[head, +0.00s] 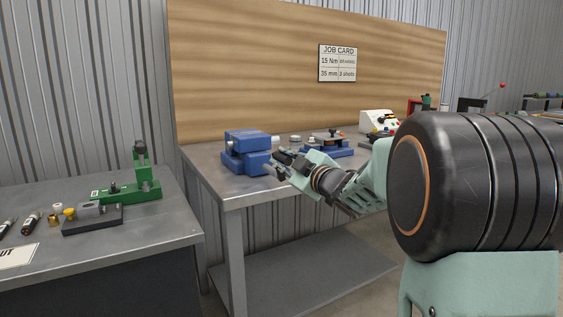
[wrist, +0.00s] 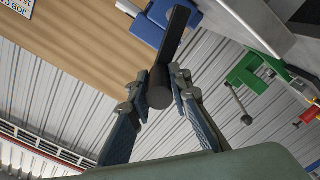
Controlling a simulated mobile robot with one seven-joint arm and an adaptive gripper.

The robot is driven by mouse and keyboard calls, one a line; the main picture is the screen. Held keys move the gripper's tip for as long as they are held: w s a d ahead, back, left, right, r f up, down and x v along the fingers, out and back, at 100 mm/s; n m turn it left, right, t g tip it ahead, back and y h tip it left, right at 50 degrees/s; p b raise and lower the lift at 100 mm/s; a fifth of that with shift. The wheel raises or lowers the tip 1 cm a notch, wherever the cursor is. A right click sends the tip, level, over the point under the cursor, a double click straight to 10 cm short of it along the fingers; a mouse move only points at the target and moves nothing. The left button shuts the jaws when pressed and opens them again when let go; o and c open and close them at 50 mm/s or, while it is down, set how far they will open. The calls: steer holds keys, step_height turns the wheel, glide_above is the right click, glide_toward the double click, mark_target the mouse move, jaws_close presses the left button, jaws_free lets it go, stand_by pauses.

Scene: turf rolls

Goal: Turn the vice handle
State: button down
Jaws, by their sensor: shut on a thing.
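The blue vice (head: 246,148) stands on the left part of the grey metal workbench. Part of it shows at the top of the wrist view (wrist: 150,28). The vice handle (wrist: 173,45) is a dark flat bar with a dark round grip at its near end. My gripper (head: 278,166) is at the right front side of the vice. In the wrist view my gripper (wrist: 160,82) has its two fingers on either side of the round grip, shut on it. In the head view my gripper hides most of the handle.
A second blue fixture (head: 325,148) and a white device (head: 379,122) stand further right on the workbench (head: 235,193). A green press (head: 143,180) and small parts sit on the left table (head: 170,222). A wooden board (head: 250,70) with a job card (head: 338,63) rises behind.

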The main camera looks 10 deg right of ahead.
steer(key=shift+a+f, duration=0.1)
steer(key=shift+f, duration=0.05)
steer(key=c, duration=1.8)
jaws_free()
steer(key=shift+o, duration=0.2)
steer(key=v, duration=1.2)
